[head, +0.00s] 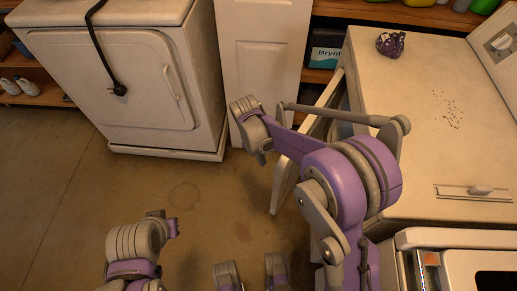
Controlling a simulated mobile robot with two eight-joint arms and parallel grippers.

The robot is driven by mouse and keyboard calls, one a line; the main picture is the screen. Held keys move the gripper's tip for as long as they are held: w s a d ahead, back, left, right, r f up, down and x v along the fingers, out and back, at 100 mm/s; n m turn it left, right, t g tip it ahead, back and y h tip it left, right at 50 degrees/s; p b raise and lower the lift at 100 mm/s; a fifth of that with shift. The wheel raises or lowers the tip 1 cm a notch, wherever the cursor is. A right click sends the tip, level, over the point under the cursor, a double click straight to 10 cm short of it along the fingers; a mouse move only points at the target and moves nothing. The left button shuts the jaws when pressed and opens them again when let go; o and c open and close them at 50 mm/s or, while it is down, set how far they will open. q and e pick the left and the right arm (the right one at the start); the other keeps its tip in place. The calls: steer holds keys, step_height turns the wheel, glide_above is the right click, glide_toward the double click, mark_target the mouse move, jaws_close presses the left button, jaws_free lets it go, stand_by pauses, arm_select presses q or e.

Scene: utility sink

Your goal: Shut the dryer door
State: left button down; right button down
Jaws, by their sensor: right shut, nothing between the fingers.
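The dryer appears to be the white machine (425,85) on the right. Its white door (287,183) stands open, swung out to the left over the floor; my right arm hides much of it. My right gripper (261,154) is at the far end of the right arm, just left of the open door, pointing down. It is shut and empty; I cannot tell whether it touches the door. Part of my left arm shows at the lower left, but its fingers cannot be made out.
Another white machine (120,75) with a shut door and a black hose stands at the back left. A white cabinet door (262,60) is behind the gripper. A purple item (391,43) lies on the right machine's top. The floor (60,200) at left is clear.

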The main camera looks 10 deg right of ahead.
steer(key=s+d, duration=0.2)
steer(key=d, duration=0.1)
steer(key=shift+s, duration=0.4)
steer(key=s+d+n, duration=0.2)
steer(key=s+d, duration=0.9)
steer(key=d, duration=0.4)
steer(key=shift+d+n+t+b, duration=0.3)
steer(key=shift+d+n+b, duration=0.05)
steer(key=shift+d+n, duration=0.05)
